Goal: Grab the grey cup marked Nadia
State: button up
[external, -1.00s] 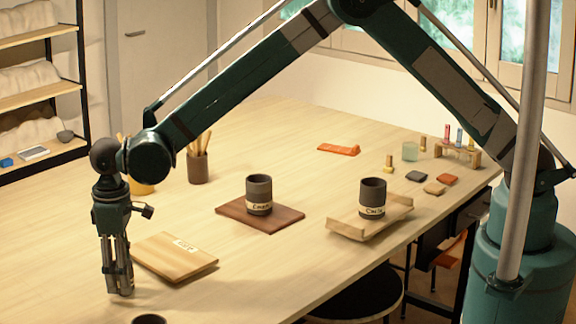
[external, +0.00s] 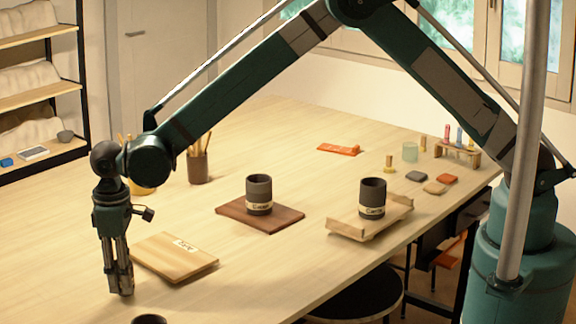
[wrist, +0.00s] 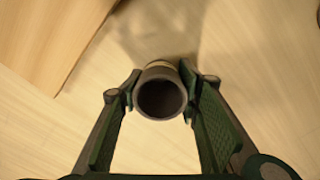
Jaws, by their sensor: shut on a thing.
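My gripper (wrist: 160,92) is shut on a dark grey cup (wrist: 160,98) in the wrist view, with one finger on each side of it. I look down into the cup's round mouth; a bit of pale band shows at its far side, but no name can be read. In the external view my gripper (external: 121,290) points down at the left front of the table, and its fingers hide the held cup. Two other dark grey cups with pale lettered bands stand upright, one (external: 259,190) on a brown board (external: 285,221), one (external: 372,191) on a light wooden tray (external: 345,229). Their lettering is too small to read surely.
A light wooden board (external: 175,263) with a label card (external: 186,246) lies just right of my gripper. Another dark cup (external: 149,319) is cut off at the bottom edge. A holder with sticks (external: 198,168) stands farther back.

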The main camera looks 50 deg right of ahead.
dwell(0.3)
jog(key=shift+r+b, duration=0.4)
jog(key=shift+r, duration=4.65)
